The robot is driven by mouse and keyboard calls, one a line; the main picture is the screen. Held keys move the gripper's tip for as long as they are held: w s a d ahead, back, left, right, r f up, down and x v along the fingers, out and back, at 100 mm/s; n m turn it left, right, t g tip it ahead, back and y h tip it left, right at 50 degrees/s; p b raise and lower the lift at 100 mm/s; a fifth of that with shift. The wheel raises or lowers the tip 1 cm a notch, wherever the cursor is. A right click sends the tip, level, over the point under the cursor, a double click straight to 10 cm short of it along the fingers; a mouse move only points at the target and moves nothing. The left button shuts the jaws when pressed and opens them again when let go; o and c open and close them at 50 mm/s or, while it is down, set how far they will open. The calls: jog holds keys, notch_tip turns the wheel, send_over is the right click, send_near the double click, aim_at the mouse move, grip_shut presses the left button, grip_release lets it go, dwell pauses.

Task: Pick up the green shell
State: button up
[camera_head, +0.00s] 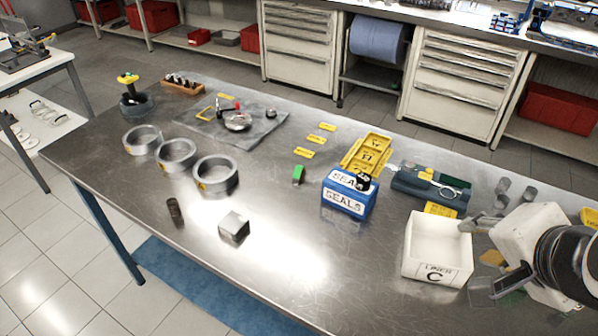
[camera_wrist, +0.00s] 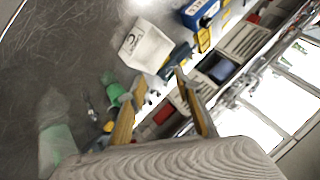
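Several green things show, and I cannot tell for sure which is the green shell. A small bright green piece (camera_head: 298,174) stands on the steel table, left of the blue SEALS box. In the wrist view a green piece (camera_wrist: 60,145) lies at the lower left below a pale translucent shape, and another green piece (camera_wrist: 114,92) is near the left finger. My gripper (camera_head: 498,250) is at the right of the table, beside the white box. In the wrist view its two fingers (camera_wrist: 153,88) are apart with nothing clearly held between them.
The white LINER C box (camera_head: 438,272) stands left of my gripper. Behind it are a dark teal tray (camera_head: 405,180) and grey cylinders (camera_head: 502,186). The blue SEALS box (camera_head: 346,205), yellow rack (camera_head: 358,146) and metal rings (camera_head: 215,188) stand farther left. The front middle of the table is mostly clear.

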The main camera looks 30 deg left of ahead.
jog(key=w+a+f+m+t+y, duration=0.1)
jog(key=w+a+m, duration=0.65)
jog(key=a, duration=0.55)
jog(key=w+a+f+m+t+y, duration=0.1)
jog(key=w+a+m+t+y, duration=0.1)
jog(key=w+a+m, duration=0.65)
jog(key=m+t+h, duration=0.3)
jog(key=m, duration=0.9)
send_near(296, 175)
jog(key=w, duration=0.3)
jog(key=shift+a+f, duration=0.15)
jog(key=shift+a, duration=0.15)
jog(key=shift+s+a+f, duration=0.1)
jog(key=shift+s+f, duration=0.1)
jog(key=shift+f, duration=0.2)
jog(key=shift+x, duration=1.3)
jog(key=shift+w, duration=0.1)
